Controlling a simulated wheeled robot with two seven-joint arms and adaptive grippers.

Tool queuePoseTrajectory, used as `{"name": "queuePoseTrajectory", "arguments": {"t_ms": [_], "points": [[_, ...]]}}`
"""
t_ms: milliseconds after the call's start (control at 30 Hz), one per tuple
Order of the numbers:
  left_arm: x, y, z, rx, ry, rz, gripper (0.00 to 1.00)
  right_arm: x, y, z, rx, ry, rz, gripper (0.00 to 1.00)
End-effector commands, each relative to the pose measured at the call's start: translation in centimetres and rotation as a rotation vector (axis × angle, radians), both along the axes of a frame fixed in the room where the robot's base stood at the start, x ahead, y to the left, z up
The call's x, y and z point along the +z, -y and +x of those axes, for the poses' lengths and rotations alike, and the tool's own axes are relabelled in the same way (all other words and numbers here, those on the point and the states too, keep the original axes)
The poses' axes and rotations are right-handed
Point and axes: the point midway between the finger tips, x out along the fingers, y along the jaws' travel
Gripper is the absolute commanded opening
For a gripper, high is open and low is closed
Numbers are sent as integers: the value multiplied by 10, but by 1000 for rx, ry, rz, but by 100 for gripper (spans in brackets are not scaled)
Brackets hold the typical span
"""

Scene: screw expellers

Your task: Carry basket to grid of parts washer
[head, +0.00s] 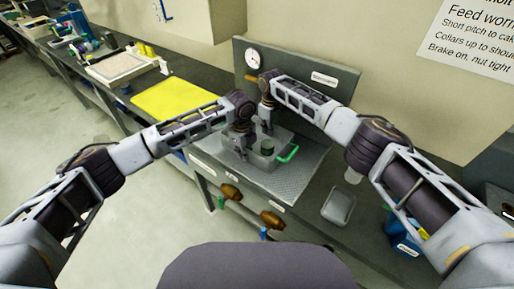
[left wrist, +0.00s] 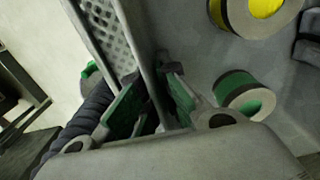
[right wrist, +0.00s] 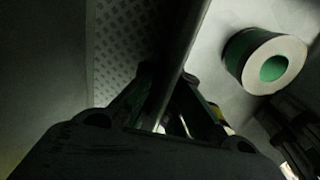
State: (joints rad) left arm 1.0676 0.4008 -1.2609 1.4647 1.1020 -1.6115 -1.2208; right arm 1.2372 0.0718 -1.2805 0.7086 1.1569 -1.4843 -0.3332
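The grey basket (head: 254,160) is over the patterned metal top (head: 312,176) of the washer bench; I cannot tell if it touches. In the left wrist view, my left fingers (left wrist: 153,82) close on the thin basket wall (left wrist: 140,40). In the right wrist view, my right fingers (right wrist: 166,80) also close on a wall (right wrist: 192,30). A green-lined ring (left wrist: 244,97) and a yellow-lined ring (left wrist: 255,10) lie inside.
A back panel with a gauge (head: 253,60) and label stands behind. A yellow mat (head: 172,97) and a shallow tray (head: 118,66) lie on the bench to the left. A small grey dish (head: 339,206) is at the right. Orange-brown valve handles (head: 231,192) stick out in front.

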Motion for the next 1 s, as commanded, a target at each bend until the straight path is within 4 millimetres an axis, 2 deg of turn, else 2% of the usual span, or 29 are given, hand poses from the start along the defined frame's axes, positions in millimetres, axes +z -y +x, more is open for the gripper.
{"name": "queuePoseTrajectory", "arguments": {"t_ms": [33,167,667,867,1000], "points": [[-2,-1,-2,0,-6,4,10,1,4,2,-5,4,-4,10],[-1,-1,-1,0,-4,3,26,1,3,2,-4,3,-3,26],[6,0,0,0,1,-1,27,0,1,0,-1,1,-1,27],[24,0,0,0,0,-1,27,0,0,0,0,0,0,27],[43,0,0,-1,1,-1,27,0,0,0,0,0,0,27]]}}
